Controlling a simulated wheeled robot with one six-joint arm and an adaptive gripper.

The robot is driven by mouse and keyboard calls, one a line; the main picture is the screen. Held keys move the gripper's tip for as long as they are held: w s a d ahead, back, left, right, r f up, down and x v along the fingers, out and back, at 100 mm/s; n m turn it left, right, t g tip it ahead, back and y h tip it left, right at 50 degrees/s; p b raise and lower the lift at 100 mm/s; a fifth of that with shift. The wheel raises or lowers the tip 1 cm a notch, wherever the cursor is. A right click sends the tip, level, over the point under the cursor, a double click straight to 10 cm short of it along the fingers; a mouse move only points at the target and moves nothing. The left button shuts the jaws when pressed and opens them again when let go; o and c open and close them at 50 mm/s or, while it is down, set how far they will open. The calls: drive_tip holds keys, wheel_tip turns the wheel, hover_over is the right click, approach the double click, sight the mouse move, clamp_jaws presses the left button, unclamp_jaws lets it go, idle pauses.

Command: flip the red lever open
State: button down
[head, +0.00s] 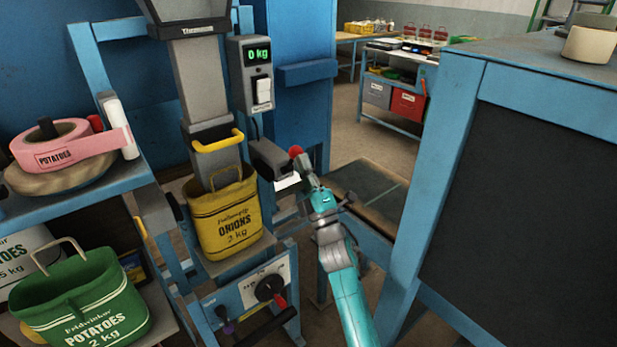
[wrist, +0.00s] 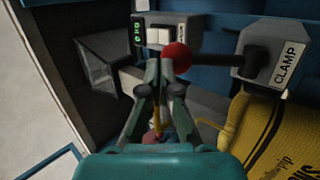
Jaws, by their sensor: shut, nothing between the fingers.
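The lever has a red ball knob (wrist: 177,56) on a dark rod that runs to a grey box labelled CLAMP (wrist: 265,58) in the wrist view. In the head view the red knob (head: 295,151) shows beside the grey clamp box (head: 268,158). My gripper (wrist: 159,70) is shut and empty, with its fingertips right beside the knob. Whether they touch it I cannot tell. In the head view my gripper (head: 303,166) reaches up to the knob from below right.
A yellow onion sack (head: 225,215) hangs under the spout left of the clamp. Below is a panel with a black dial and red handle (head: 271,289). A scale display reading 0 kg (head: 257,54) is above. A blue-framed bench (head: 440,180) stands close on the right.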

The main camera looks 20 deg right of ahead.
sight(296, 153)
drive_tip(key=x, duration=0.4)
drive_tip(key=shift+s+a+r, duration=0.1)
drive_tip(key=shift+a+r, duration=0.05)
drive_tip(key=shift+a, duration=0.1)
drive_tip(key=shift+w+a+r, duration=0.2)
drive_tip(key=shift+w+r, duration=0.1)
drive_tip(key=shift+w, duration=0.25)
drive_tip(key=shift+w+a+r, duration=0.2)
drive_tip(key=shift+w+r, duration=0.05)
drive_tip(key=shift+w, duration=0.35)
